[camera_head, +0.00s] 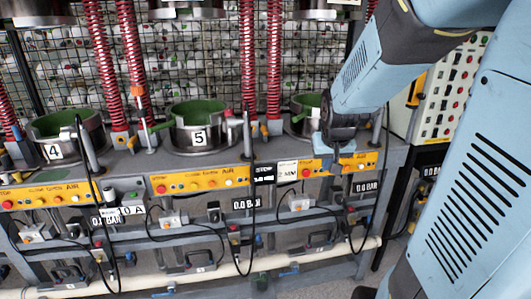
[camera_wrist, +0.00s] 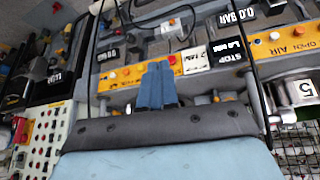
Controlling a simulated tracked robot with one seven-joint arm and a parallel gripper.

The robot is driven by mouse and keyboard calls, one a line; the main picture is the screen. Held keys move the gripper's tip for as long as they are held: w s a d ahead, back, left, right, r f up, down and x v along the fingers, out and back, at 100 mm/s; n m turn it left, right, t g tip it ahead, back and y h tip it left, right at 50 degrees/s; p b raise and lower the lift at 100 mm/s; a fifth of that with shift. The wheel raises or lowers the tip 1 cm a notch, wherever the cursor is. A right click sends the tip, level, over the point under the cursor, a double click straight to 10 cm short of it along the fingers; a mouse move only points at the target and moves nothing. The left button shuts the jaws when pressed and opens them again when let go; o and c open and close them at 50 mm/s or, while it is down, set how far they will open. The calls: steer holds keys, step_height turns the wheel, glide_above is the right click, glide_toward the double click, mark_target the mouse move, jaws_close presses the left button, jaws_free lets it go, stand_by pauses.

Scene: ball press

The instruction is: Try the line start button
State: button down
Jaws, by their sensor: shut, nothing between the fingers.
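No button readable as the line start button stands out. Yellow button strips run along the front of the press line: a middle strip (camera_head: 200,181) with red, orange and white buttons, a left strip (camera_head: 45,193), and a right strip (camera_head: 368,160) partly covered by my gripper. A white panel (camera_head: 447,95) with several red, green and dark buttons stands at the far right; it also shows at the left of the wrist view (camera_wrist: 48,138). My gripper (camera_head: 346,168) is shut and empty, in front of the right strip. Its blue fingertips (camera_wrist: 158,66) overlap the yellow strip in the wrist view; contact cannot be told.
Presses with green-lined cups, numbered 4 (camera_head: 54,151) and 5 (camera_head: 199,137), stand behind the strips. Red springs (camera_head: 248,60) rise between them. Cables hang in front. A pale pipe (camera_head: 200,277) runs low along the front. A wire cage of balls (camera_head: 190,60) is behind.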

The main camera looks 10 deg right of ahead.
steer(key=w+d+f+m+t, duration=0.1)
steer(key=w+d+f+m, duration=0.2)
steer(key=w+d+f, duration=0.3)
steer(key=w+d+f+m+t+y, duration=0.1)
steer(key=w+d+f, duration=0.4)
steer(key=d+f, duration=0.5)
step_height(320, 180, down, 3)
steer(key=shift+w+r+m+t, duration=0.1)
steer(key=shift+w+m+t, duration=0.25)
steer(key=shift+m+t, duration=0.6)
steer(key=shift+w+m+g, duration=0.15)
steer(key=shift+m+g, duration=0.1)
steer(key=shift+g, duration=0.1)
steer(key=w, duration=0.8)
steer(key=shift+w+a, duration=0.15)
steer(key=shift+w, duration=0.1)
steer(key=shift+w, duration=0.15)
stand_by(0.5)
steer(key=shift+w, duration=0.3)
